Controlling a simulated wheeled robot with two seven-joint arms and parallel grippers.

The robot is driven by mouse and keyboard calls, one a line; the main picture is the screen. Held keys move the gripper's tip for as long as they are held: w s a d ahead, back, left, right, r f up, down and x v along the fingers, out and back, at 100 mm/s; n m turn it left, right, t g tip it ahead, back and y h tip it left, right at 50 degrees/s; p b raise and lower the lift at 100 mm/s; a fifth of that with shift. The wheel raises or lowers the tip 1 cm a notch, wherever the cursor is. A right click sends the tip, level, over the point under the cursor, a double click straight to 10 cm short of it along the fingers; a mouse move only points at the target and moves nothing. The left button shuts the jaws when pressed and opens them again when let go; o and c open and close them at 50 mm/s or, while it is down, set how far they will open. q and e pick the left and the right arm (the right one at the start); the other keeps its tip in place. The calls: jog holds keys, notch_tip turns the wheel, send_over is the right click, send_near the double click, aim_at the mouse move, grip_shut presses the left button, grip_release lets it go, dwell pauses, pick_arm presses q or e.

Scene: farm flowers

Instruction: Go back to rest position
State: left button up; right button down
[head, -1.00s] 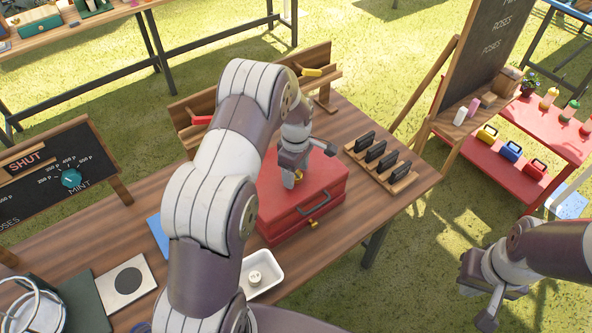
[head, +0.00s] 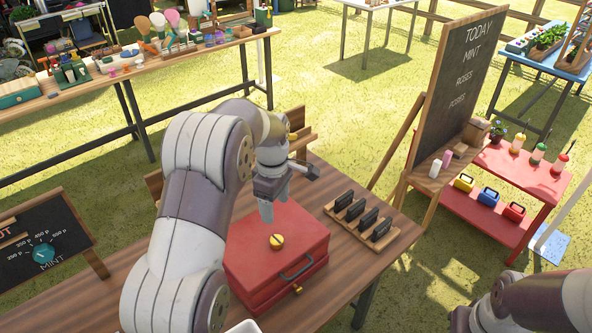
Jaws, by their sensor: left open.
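My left gripper (head: 268,211) is open and points down above the back of the red box (head: 262,268). Nothing shows between its fingers. The box is closed, with a gold knob (head: 277,241) on its lid and a dark handle on its front. The gripper is apart from the knob. My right gripper (head: 474,322) is at the bottom right, over the grass and clear of the table. It is partly cut off by the frame, and its fingers do not show clearly.
The wooden table (head: 390,252) holds a rack of black blocks (head: 362,219) right of the box. A chalkboard (head: 50,240) with a teal dial stands at left. An easel board (head: 465,75) and a red shelf (head: 530,178) stand at right. Open grass lies between.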

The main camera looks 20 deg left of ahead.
pick_arm(q)
jog(key=s+d+m, duration=0.3)
jog(key=s+m, duration=0.5)
jog(key=s, duration=0.2)
jog(key=s+d+m+t, duration=0.1)
jog(key=s+d+m, duration=0.1)
jog(key=s+m, duration=0.6)
jog(key=s, duration=0.2)
jog(key=shift+s+d+f+m, duration=0.3)
jog(key=shift+d+f+m, duration=0.05)
jog(key=shift+d+m, duration=0.05)
jog(key=shift+s, duration=0.15)
